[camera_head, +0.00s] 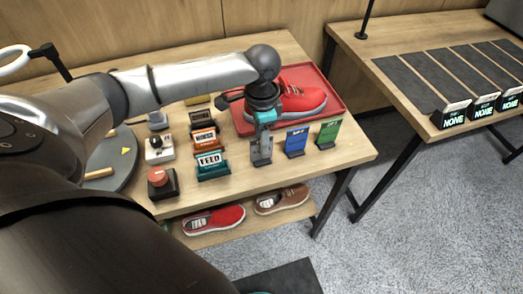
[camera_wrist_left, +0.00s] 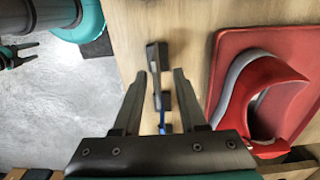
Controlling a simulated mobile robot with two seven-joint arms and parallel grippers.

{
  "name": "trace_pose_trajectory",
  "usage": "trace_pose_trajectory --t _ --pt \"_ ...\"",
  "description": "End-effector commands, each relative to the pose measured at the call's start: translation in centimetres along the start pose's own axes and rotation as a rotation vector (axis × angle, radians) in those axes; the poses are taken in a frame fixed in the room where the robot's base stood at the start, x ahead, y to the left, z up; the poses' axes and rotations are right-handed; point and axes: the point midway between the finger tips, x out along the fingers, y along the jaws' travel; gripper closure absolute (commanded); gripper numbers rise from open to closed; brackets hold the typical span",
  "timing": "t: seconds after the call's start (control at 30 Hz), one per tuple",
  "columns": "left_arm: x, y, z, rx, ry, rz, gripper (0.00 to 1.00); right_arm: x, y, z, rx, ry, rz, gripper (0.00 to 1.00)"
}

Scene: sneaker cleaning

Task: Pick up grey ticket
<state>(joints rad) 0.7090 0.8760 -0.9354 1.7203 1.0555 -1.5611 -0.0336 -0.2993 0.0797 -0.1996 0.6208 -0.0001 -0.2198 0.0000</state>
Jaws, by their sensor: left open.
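The grey ticket (camera_head: 261,151) stands upright at the left end of a row of tickets near the table's front edge. My left gripper (camera_head: 264,121) is over it, pointing down, open and empty. In the left wrist view the open fingers (camera_wrist_left: 165,77) spread beside the top of the grey ticket (camera_wrist_left: 157,62), seen nearly edge-on. I cannot tell whether they touch it. A dark two-pronged part at the left edge of the left wrist view may be my right gripper; its state is unclear.
A blue ticket (camera_head: 296,142) and a green ticket (camera_head: 329,134) stand to the right. A red tray (camera_head: 337,96) holding a red sneaker (camera_head: 300,99) is behind. Orange and teal FEED (camera_head: 212,165) signs stand left, with a red button (camera_head: 159,180). Sneakers lie on the lower shelf.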

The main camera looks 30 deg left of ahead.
Motion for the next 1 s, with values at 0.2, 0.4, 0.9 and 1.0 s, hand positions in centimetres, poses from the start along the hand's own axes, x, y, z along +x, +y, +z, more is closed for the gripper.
trace_pose_trajectory --t 0.2,0.4,0.9,1.0 --pt "3.5 0.4 0.2 -0.001 -0.002 0.001 0.59 1.0 0.0 0.1 0.0 -0.001 0.001 0.34" --pt "4.2 0.4 0.2 0.0 -0.001 -0.001 0.59 1.1 0.0 0.2 0.0 -0.002 0.001 0.34" --pt "4.1 0.3 0.2 0.0 0.0 -0.001 0.99 1.0 0.0 0.2 0.0 -0.002 0.001 0.34" --pt "4.1 0.3 0.2 0.0 0.0 -0.001 1.0 1.0 0.0 0.2 0.0 -0.002 0.0 0.34"
